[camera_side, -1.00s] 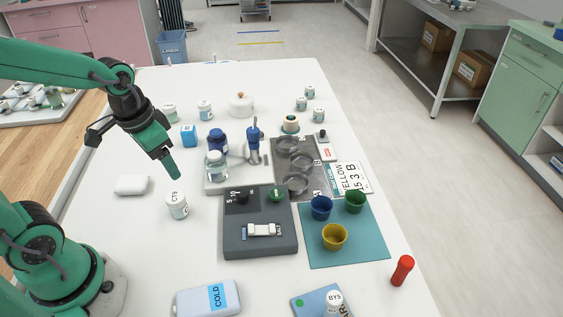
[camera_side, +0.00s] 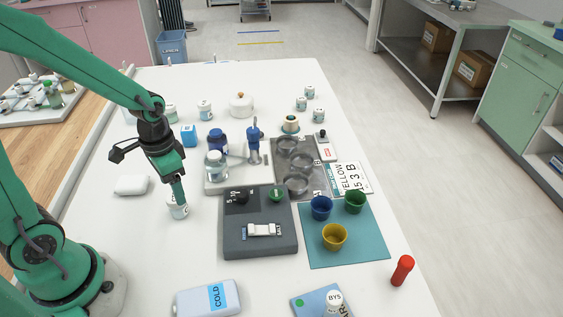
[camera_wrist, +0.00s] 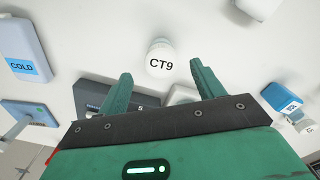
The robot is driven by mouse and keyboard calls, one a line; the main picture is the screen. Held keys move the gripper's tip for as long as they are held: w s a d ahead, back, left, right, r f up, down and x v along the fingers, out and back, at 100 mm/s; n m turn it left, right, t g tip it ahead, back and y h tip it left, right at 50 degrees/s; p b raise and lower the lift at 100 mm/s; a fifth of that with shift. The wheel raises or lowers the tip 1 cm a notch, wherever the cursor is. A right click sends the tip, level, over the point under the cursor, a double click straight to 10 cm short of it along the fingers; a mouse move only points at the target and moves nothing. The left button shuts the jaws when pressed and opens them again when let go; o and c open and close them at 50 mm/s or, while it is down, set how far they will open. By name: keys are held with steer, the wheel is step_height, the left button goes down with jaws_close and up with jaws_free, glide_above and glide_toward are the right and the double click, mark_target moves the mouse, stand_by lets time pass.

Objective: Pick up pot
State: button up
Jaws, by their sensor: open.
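A small white pot marked CT9 (camera_wrist: 161,62) shows in the wrist view just beyond and between my open fingers. In the side view the same pot (camera_side: 172,212) stands upright on the white table, partly hidden by my fingers. My gripper (camera_side: 181,200) points down over it from above. In the wrist view my gripper (camera_wrist: 161,72) has its two green fingers spread apart with nothing held between them. The side view does not show clearly whether a finger touches the pot.
A grey device (camera_side: 260,245) sits right of the pot, and a white block (camera_side: 131,185) lies to its left. A cold pack (camera_side: 195,300) lies in front. Bottles (camera_side: 215,165) stand behind right. Coloured cups (camera_side: 335,236) stand on a teal mat (camera_side: 370,243). Table around the pot is clear.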

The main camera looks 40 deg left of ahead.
steer(key=shift+f, duration=0.65)
steer(key=shift+f, duration=0.15)
steer(key=shift+a+f, duration=0.15)
steer(key=shift+f, duration=2.3)
steer(key=shift+c, duration=0.5)
steer(key=c, duration=1)
